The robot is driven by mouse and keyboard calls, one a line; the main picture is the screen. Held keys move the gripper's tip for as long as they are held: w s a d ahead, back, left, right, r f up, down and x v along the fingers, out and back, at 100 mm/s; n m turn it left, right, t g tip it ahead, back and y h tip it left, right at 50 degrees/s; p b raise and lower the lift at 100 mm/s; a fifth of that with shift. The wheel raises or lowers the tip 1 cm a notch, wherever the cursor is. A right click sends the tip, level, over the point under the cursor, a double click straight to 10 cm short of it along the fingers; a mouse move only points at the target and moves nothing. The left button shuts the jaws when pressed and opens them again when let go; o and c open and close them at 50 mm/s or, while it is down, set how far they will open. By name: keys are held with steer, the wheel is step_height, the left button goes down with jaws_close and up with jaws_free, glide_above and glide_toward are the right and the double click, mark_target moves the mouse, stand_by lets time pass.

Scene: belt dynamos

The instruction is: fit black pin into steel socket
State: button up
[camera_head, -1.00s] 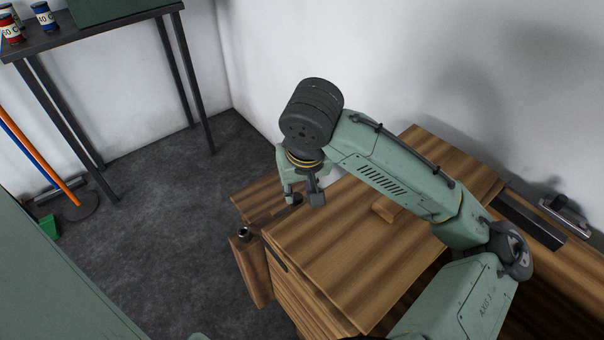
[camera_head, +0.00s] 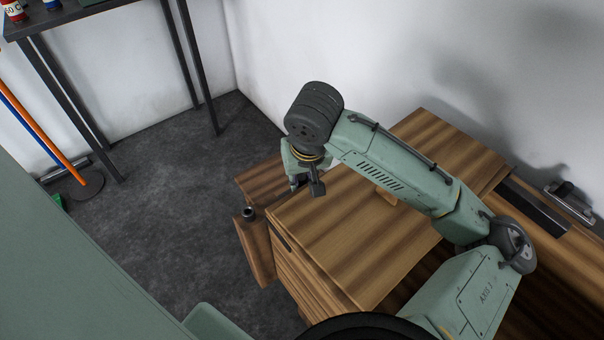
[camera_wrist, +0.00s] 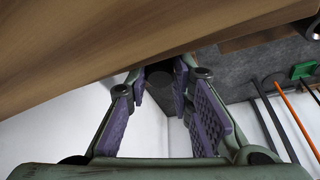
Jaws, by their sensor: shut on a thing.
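My gripper (camera_head: 305,187) hangs over the far left edge of the wooden cabinet top in the head view. In the wrist view its purple-padded fingers (camera_wrist: 163,98) are shut on a dark round-ended piece, the black pin (camera_wrist: 160,73), held at the fingertips. The pin is mostly hidden by the fingers in the head view. The steel socket (camera_head: 249,213), a small dark-rimmed ring, stands on a wooden ledge left of and apart from my gripper. What looks like its rim also shows at the top right corner of the wrist view (camera_wrist: 315,29).
The striped wooden cabinet top (camera_head: 345,240) lies under my arm, with a small wooden block (camera_head: 386,196) partly hidden. A dark metal table (camera_head: 60,20) stands at the back left.

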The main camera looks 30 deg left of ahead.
mark_target(302, 178)
jaws_close()
steer(key=shift+r, duration=0.1)
steer(key=shift+r+p, duration=2.15)
steer(key=shift+r, duration=0.05)
